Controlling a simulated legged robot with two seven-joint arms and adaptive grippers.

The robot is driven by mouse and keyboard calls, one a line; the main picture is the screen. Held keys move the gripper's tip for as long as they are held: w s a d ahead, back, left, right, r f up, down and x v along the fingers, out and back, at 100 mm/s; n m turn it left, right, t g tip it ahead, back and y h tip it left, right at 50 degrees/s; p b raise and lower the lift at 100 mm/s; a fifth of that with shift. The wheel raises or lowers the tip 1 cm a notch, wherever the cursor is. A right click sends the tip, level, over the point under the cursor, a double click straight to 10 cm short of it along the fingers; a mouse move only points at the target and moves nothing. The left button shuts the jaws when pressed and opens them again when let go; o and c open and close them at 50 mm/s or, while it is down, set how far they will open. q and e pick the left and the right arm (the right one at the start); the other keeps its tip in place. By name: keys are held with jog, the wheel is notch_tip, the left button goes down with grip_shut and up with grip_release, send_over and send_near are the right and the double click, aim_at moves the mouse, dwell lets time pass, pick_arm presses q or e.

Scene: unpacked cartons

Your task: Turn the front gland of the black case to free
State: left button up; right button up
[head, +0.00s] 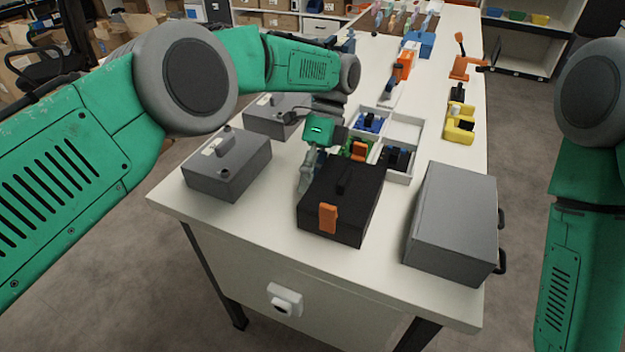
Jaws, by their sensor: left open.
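The black case (362,213) stands near the front edge of the white table, with a black handle (343,178) on its lid and an orange latch (328,218) on its front. I cannot make out a gland on the case; it is too small or hidden. My left gripper (306,178) points down at the left side of the case, by its back left corner. It is open and holds nothing that I can see. I cannot tell whether its fingers touch the case. My right arm shows at the right edge, but its gripper is out of view.
A grey case (228,170) stands to the left, with another grey case (268,118) behind it. A large grey box (452,215) stands to the right. White divided trays (404,130) with small parts lie behind the black case. A narrow table strip in front is clear.

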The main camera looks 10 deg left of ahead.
pick_arm(q)
notch_tip(320, 180, up, 8)
jog(key=shift+w+r, duration=0.15)
jog(key=shift+r, duration=0.05)
jog(key=shift+d+r, duration=0.15)
jog(key=shift+r, duration=0.5)
